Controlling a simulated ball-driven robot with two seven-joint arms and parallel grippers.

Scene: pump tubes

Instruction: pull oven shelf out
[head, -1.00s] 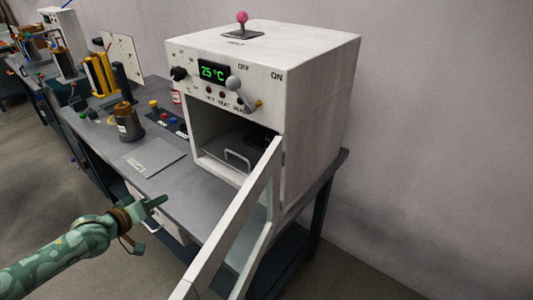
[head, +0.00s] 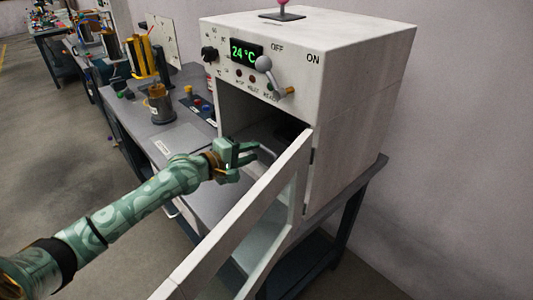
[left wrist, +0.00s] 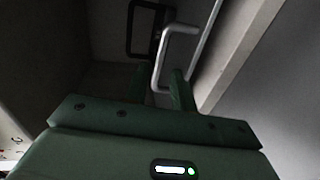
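The white oven (head: 360,80) stands on the bench with its framed glass door (head: 262,215) swung open toward me. Inside the dark chamber is the shelf, whose pale loop handle (head: 266,151) faces out at the opening. My left gripper (head: 247,151) is at the oven mouth, right by this handle. In the left wrist view, the gripper's two fingers (left wrist: 163,88) are apart, and the lower end of the handle (left wrist: 180,32) shows between or just beyond their tips. Contact cannot be told. The shelf plate is mostly hidden by shadow and my gripper. My right gripper is out of view.
The open door stands close on the right of my left arm. A brown jar (head: 160,105) and a grey plate (head: 178,143) are on the bench left of the oven. The oven display reads 24 °C. A dark loop (left wrist: 145,28) shows deeper in the chamber.

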